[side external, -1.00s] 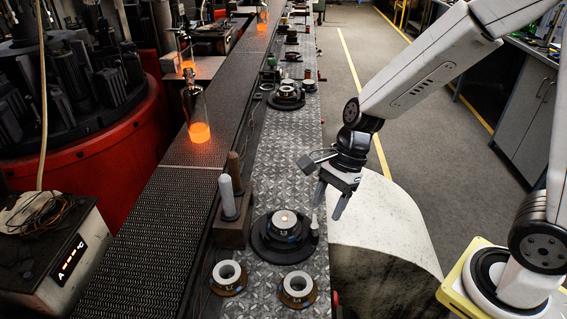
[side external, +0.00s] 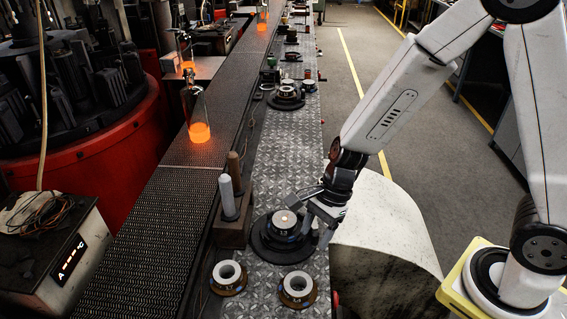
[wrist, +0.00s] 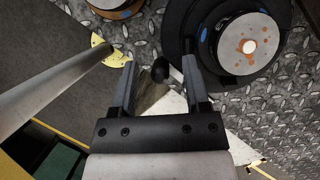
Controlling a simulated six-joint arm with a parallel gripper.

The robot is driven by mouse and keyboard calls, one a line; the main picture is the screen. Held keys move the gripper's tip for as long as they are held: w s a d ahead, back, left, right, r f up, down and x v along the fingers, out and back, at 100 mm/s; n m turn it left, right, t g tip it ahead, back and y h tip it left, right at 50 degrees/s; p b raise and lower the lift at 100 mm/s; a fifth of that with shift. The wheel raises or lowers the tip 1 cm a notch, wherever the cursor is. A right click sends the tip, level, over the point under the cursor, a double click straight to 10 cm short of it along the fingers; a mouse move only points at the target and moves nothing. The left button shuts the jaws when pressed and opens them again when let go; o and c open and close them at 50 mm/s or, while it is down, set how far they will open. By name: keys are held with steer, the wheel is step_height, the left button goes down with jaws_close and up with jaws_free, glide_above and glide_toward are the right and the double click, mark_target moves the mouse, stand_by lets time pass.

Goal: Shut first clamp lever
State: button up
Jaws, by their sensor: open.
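The round dark mould (side external: 285,228) with a pale disc on top sits on the tread-plate bench. It also shows at the upper right of the wrist view (wrist: 235,45). The clamp lever, a short pale rod with a black ball knob (wrist: 160,69), stands at the mould's near side in the wrist view. My gripper (side external: 316,234) is low beside the mould's right edge. Its open fingers (wrist: 159,75) straddle the lever's knob in the wrist view, with a gap on either side. In the side view my gripper mostly hides the lever.
Two pale rings (side external: 228,273) (side external: 298,287) on brown bases lie in front of the mould. Two posts on a block (side external: 235,232) stand to its left, beside the conveyor (side external: 150,240). Another mould (side external: 286,95) is further back. A pale curved sheet (side external: 385,225) is right of the bench.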

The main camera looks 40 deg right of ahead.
steer(key=shift+a+f, duration=0.1)
steer(key=shift+f, duration=0.15)
jaws_close()
